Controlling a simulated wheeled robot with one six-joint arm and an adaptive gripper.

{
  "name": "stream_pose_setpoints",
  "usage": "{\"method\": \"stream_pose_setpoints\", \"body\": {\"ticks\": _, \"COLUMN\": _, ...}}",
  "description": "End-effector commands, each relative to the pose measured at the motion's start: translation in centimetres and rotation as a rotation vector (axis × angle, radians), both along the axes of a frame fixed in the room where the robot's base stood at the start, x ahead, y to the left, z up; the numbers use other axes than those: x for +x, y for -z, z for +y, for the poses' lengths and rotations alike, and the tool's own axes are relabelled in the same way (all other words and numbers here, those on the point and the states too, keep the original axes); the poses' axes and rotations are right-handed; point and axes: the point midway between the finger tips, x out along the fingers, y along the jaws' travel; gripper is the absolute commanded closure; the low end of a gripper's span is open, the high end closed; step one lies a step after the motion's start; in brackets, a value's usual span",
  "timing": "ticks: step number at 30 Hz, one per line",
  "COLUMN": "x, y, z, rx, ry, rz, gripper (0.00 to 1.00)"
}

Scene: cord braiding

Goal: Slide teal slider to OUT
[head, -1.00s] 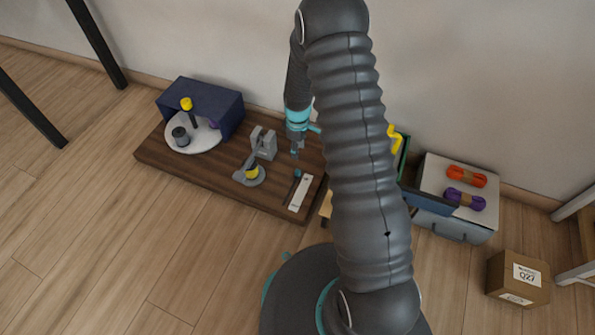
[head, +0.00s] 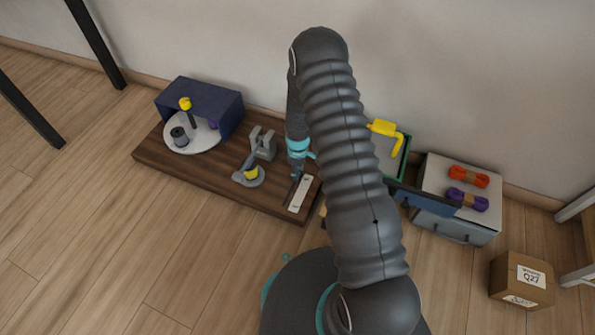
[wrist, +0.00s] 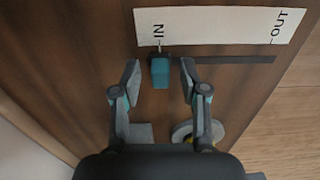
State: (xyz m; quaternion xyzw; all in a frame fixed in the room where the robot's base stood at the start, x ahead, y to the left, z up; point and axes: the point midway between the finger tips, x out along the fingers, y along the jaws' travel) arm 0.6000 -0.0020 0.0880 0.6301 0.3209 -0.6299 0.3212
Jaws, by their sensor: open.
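The teal slider (wrist: 160,72) sits at the IN end of a dark slot (wrist: 235,60) in the wooden board, in the wrist view. A white label strip (wrist: 215,26) beside the slot reads IN near the slider and OUT at the far right end. My gripper (wrist: 160,78) is open, with one finger on each side of the slider and small gaps showing. In the head view my gripper (head: 297,172) is low over the board by the white strip (head: 300,193) and hides the slider.
A green tray with a yellow crank (head: 384,130) stands right of my arm.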

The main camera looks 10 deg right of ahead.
Motion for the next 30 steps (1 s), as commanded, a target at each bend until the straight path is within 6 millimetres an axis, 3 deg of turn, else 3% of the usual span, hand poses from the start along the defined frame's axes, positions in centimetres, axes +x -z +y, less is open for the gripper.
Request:
{"method": "stream_pose_setpoints", "body": {"ticks": 7, "x": 0.0, "y": 0.0, "z": 0.0, "rx": 0.000, "ry": 0.000, "rz": 0.000, "gripper": 0.59}}
{"method": "stream_pose_setpoints", "body": {"ticks": 12, "x": 0.0, "y": 0.0, "z": 0.0, "rx": 0.000, "ry": 0.000, "rz": 0.000, "gripper": 1.00}}
{"method": "stream_pose_setpoints", "body": {"ticks": 21, "x": -0.4, "y": 0.0, "z": 0.3, "rx": 0.000, "ry": -0.001, "rz": 0.001, "gripper": 1.00}}
{"method": "stream_pose_setpoints", "body": {"ticks": 30, "x": -4.6, "y": 0.1, "z": 4.4, "rx": 0.000, "ry": -0.001, "rz": 0.000, "gripper": 1.00}}
